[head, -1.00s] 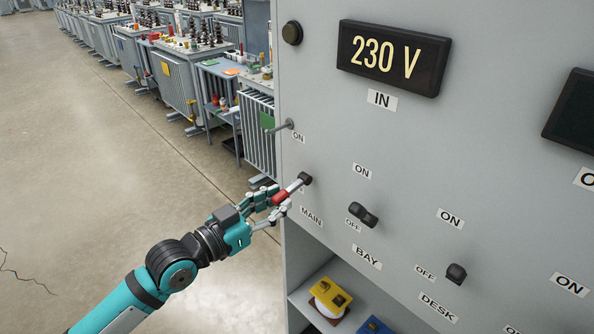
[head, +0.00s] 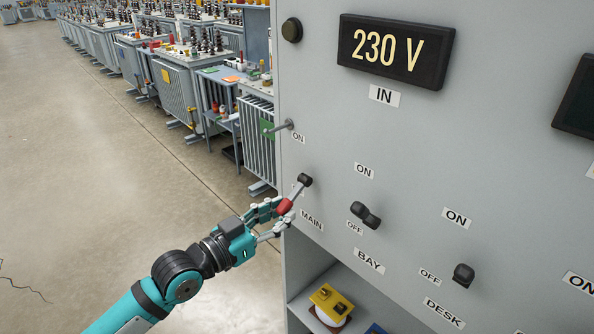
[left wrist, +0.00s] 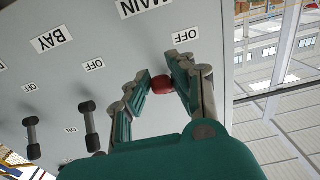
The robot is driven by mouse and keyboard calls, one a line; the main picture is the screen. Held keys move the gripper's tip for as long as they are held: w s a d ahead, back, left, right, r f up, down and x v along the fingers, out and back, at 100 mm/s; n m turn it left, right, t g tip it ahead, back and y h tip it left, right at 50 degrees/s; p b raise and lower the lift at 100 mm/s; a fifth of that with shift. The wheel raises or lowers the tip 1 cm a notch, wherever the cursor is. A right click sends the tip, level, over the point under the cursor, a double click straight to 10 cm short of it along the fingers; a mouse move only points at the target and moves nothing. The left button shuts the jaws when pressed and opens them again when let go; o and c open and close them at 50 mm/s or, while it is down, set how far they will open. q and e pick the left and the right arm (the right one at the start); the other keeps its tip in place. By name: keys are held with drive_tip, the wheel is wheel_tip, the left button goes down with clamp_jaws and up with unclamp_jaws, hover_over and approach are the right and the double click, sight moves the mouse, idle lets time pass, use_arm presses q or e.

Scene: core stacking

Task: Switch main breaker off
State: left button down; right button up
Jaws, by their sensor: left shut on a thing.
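The main breaker lever has a dark pivot (head: 305,181) on the grey panel (head: 325,110), above the MAIN label (head: 312,220). Its grey shaft points out and down to the left and ends in a red grip (head: 285,206). My left gripper (head: 279,213) is shut on this red grip, which also shows between the fingertips in the left wrist view (left wrist: 162,84). In that view an OFF label (left wrist: 185,36) sits beside the fingers. The lit display (head: 393,50) reads 230 V. My right gripper is not in view.
BAY (head: 365,215) and DESK (head: 463,275) switches sit to the right of the lever. A thin grey peg (head: 279,127) sticks out above it, near an ON label. An open shelf with a yellow part (head: 331,301) lies below. The floor at left is clear.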

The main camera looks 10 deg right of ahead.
use_arm(q)
drive_tip(key=shift+f, duration=0.15)
drive_tip(key=shift+w+d+f+b, duration=0.15)
drive_tip(key=shift+d+f+b, duration=0.15)
drive_tip(key=shift+f+b, duration=0.35)
drive_tip(key=c, duration=1.1)
unclamp_jaws()
drive_tip(key=shift+w+d+r, duration=0.1)
drive_tip(key=shift+w+d, duration=0.1)
drive_tip(key=shift+o, duration=0.2)
drive_tip(key=shift+s+a, duration=0.1)
drive_tip(key=shift+a, duration=0.1)
drive_tip(key=v, duration=1.1)
drive_tip(key=shift+s+a, duration=0.25)
drive_tip(key=shift+a, duration=0.05)
